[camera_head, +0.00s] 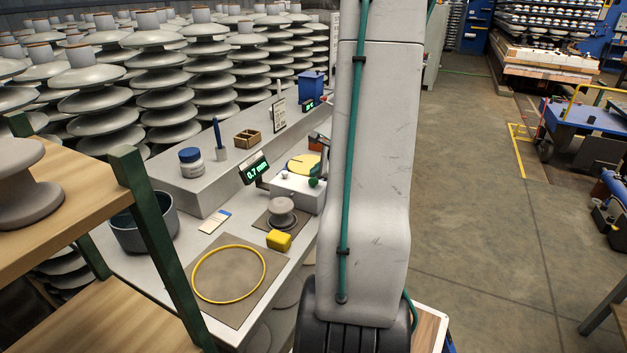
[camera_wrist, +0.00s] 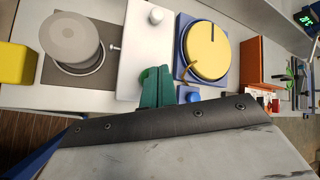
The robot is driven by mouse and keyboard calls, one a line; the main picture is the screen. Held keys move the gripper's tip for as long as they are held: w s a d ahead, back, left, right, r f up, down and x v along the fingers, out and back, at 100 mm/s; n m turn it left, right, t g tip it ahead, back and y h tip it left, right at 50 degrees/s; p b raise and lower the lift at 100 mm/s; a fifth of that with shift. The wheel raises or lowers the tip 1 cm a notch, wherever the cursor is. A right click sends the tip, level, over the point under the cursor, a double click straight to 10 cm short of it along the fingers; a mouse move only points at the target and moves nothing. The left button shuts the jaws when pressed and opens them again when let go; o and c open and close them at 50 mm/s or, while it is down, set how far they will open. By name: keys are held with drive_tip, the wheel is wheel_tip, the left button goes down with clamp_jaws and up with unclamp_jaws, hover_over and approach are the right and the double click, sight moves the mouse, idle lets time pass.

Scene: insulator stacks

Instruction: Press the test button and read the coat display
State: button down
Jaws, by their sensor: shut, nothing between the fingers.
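The coat display (camera_head: 255,169) is lit and reads 0.7 mm in green. Beside it stands a white test box (camera_head: 297,192) with a pale knob (camera_head: 284,175) on top. A grey insulator (camera_head: 282,213) sits left of the box.
A yellow block (camera_head: 279,240), a yellow ring (camera_head: 229,273) on a mat and a grey bowl (camera_head: 144,221) lie on the bench. A yellow disc (camera_wrist: 206,50) on a blue base stands close right of my fingers. A wooden shelf (camera_head: 85,190) stands at the left.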

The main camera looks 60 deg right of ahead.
sight(316, 181)
drive_tip(key=shift+r, duration=0.25)
drive_tip(key=shift+r, duration=2.55)
